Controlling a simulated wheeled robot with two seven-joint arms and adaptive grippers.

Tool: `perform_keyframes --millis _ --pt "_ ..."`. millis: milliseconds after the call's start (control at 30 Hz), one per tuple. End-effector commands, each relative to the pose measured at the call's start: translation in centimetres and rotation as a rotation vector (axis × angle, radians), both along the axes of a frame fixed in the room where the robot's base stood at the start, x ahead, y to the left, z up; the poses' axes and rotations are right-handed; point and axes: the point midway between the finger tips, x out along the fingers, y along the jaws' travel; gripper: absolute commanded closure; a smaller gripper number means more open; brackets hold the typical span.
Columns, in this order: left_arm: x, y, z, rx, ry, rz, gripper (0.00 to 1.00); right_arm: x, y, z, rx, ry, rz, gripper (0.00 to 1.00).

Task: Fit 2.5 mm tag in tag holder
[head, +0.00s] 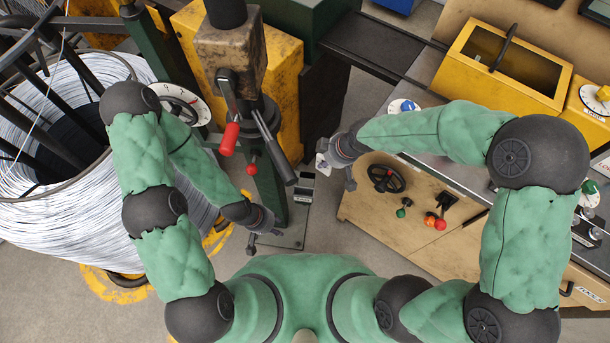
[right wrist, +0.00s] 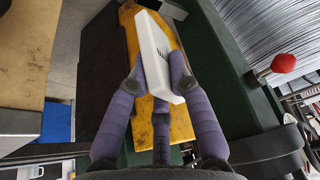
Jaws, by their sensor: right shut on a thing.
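A white tag (right wrist: 160,55) with dark print, partly hidden by a finger, is held between the purple-grey fingers of my right gripper (right wrist: 158,75). The tag is tilted in the right wrist view. In the head view my right gripper (head: 338,165) is right of the green machine post, and the pale tag (head: 321,163) shows at its fingertips. My left gripper (head: 263,236) hangs low in front of the post's base; its fingers are too small to tell open from shut. I cannot surely make out the tag holder; a small grey box (head: 302,188) stands beside the post.
The green post (head: 270,190) carries levers with a red knob (head: 229,138). A large wire coil (head: 50,190) stands at left. A wooden cabinet (head: 400,220) with a handwheel and knobs is at right, a yellow box (head: 500,65) on top. Grey floor shows between cabinet and post.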

Motion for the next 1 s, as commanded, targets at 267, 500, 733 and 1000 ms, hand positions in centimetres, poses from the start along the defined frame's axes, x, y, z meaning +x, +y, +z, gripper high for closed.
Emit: perform_keyframes --millis 267,500,733,1000 --pt "0.1 0.0 -1.6 0.000 -0.002 0.001 0.60 -1.5 4.1 -3.5 0.001 0.003 0.325 1.00" --pt "0.1 0.0 -2.3 0.000 -0.002 0.001 0.60 -2.3 6.0 -4.9 0.000 0.000 0.497 1.00" --pt "0.1 0.0 -2.6 0.000 -0.002 0.001 0.60 -2.4 6.2 -5.6 0.000 0.000 0.518 1.00" --pt "0.1 0.0 -4.0 0.000 -0.002 0.001 0.60 -2.4 6.1 -7.8 -0.001 0.001 0.517 1.00"
